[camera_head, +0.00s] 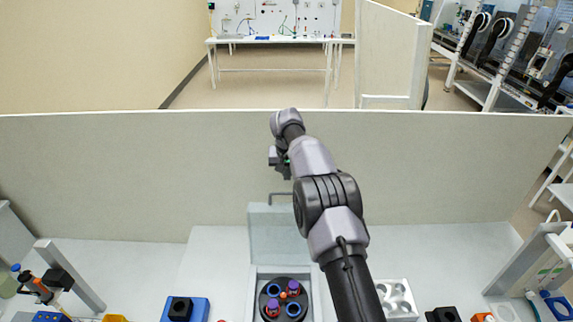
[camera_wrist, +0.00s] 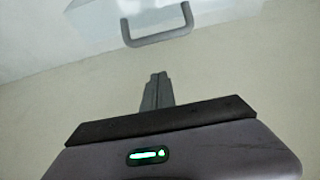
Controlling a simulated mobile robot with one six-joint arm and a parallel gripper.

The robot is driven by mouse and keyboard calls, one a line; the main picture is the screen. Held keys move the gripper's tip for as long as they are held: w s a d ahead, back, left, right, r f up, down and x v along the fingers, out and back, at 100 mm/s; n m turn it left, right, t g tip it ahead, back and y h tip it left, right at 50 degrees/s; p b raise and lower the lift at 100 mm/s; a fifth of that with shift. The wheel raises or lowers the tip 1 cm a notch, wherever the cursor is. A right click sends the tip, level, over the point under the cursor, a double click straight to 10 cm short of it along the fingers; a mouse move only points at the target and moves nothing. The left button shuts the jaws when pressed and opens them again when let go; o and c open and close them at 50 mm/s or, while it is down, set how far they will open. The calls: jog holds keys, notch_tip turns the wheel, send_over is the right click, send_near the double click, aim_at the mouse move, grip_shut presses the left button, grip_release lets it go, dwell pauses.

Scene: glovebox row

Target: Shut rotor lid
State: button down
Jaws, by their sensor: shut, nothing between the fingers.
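The rotor lid (camera_head: 282,240) is a pale, see-through panel standing raised at the back of the centrifuge box (camera_head: 254,299). A grey bar handle (camera_head: 279,196) sits at its top edge, and the handle (camera_wrist: 157,38) also shows at the top of the wrist view. The dark rotor (camera_head: 285,300) is uncovered, with blue rings and purple-capped tubes in it. My gripper (camera_wrist: 158,77) is shut and empty, its fingertips apart from the handle. In the head view my gripper (camera_head: 281,160) is near the partition, above the handle and partly hidden by my wrist.
A pale partition (camera_head: 120,170) runs behind the bench. A blue block (camera_head: 186,309) stands left of the centrifuge, and a white rack with round holes (camera_head: 398,299) stands to the right. Frames and small items stand at both bench ends. My arm crosses just right of the lid.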

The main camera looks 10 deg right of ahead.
jog(key=s+f, duration=0.2)
jog(key=s, duration=0.1)
jog(key=shift+a+f, duration=0.25)
jog(key=shift+a, duration=0.05)
jog(key=shift+f+b, duration=0.15)
jog(key=shift+b, duration=0.3)
